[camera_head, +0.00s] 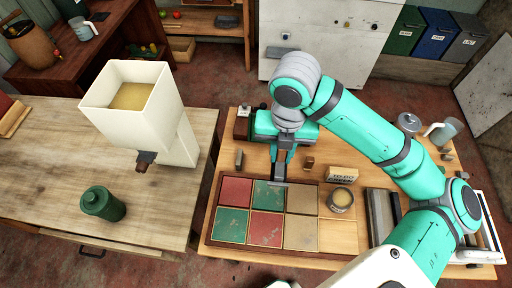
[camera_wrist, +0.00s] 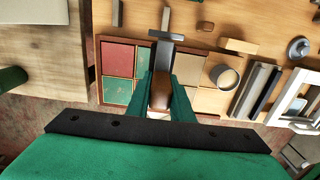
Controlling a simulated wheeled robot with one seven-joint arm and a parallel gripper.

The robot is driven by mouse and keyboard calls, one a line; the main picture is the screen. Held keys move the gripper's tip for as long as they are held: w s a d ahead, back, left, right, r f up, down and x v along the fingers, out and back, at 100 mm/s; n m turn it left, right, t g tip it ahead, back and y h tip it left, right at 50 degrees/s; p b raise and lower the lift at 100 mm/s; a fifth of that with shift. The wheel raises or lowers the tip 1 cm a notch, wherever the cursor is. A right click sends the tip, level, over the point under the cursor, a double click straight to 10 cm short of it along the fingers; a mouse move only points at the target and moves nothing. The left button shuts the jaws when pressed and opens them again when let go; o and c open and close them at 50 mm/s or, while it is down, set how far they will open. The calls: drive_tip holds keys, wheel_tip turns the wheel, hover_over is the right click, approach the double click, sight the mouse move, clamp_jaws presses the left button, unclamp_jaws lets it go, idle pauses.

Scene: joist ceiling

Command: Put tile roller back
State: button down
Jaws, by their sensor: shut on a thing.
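My gripper (camera_head: 284,142) is above the right-hand table's tile tray (camera_head: 213,226). In the wrist view its green fingers (camera_wrist: 163,92) are shut around the brown handle of the tile roller (camera_wrist: 166,30). The roller's grey shaft and crossbar point away from the gripper, and in the head view its grey end (camera_head: 279,184) shows over the tray's upper edge. The tray holds red, green and tan tiles and also shows in the wrist view (camera_wrist: 99,80). I cannot tell whether the roller touches anything below.
A round tin (camera_head: 341,199), a small sign (camera_head: 343,174) and dark grey bars (camera_head: 381,214) lie right of the tray. A small brown block (camera_head: 309,163) lies above it. The left table (camera_head: 50,170) holds a cream hopper (camera_head: 130,93) and green canister (camera_head: 102,203).

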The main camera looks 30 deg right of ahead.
drive_tip(key=w+f, duration=1.1)
drive_tip(key=f, duration=0.1)
drive_tip(key=shift+w+d, duration=0.25)
drive_tip(key=shift+w, duration=0.15)
drive_tip(key=shift+f, duration=0.65)
drive_tip(key=c, duration=1.6)
unclamp_jaws()
drive_tip(key=shift+o, duration=0.2)
drive_tip(key=shift+r, duration=0.1)
wheel_tip(320, 180, up, 13)
drive_tip(key=shift+s, duration=0.2)
drive_tip(key=shift+a, duration=0.1)
